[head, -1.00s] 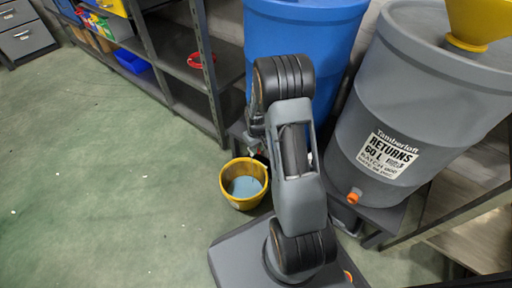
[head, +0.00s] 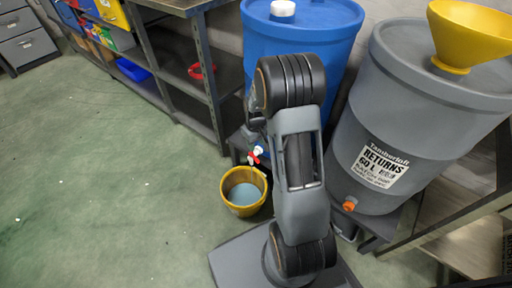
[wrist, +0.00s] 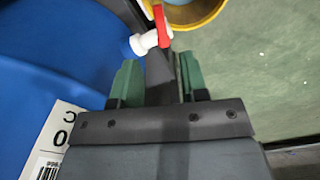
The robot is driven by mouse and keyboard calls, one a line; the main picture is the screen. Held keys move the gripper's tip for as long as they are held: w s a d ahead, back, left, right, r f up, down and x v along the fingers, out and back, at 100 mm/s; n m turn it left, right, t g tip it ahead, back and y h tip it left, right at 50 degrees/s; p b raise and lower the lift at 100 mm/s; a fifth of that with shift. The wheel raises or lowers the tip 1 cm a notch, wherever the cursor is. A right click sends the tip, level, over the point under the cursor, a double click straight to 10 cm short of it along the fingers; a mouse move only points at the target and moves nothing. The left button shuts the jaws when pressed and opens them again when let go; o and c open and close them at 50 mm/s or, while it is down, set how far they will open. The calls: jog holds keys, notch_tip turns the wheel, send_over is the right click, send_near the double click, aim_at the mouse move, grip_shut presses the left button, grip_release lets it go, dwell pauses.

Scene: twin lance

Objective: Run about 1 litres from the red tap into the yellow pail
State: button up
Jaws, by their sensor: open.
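The red tap (head: 257,154) has a red lever on a white body low on the front of the blue drum (head: 305,45). It also shows in the wrist view (wrist: 161,25), just beyond my fingertips. The yellow pail (head: 262,200) stands on the floor below the tap, with pale blue-grey liquid inside. The pail's rim shows at the top of the wrist view (wrist: 207,20). My gripper (wrist: 158,80) is open, its two green fingers apart and not closed on the lever. In the head view my arm hides the gripper.
A grey drum (head: 395,110) labelled RETURNS, with an orange outlet (head: 349,205) and a yellow funnel (head: 470,35) on top, stands to the right. Dark shelving (head: 180,75) stands at the left. The green floor (head: 90,190) at left is clear.

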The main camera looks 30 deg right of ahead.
jog(key=shift+r+p, duration=0.6)
jog(key=shift+r, duration=1.55)
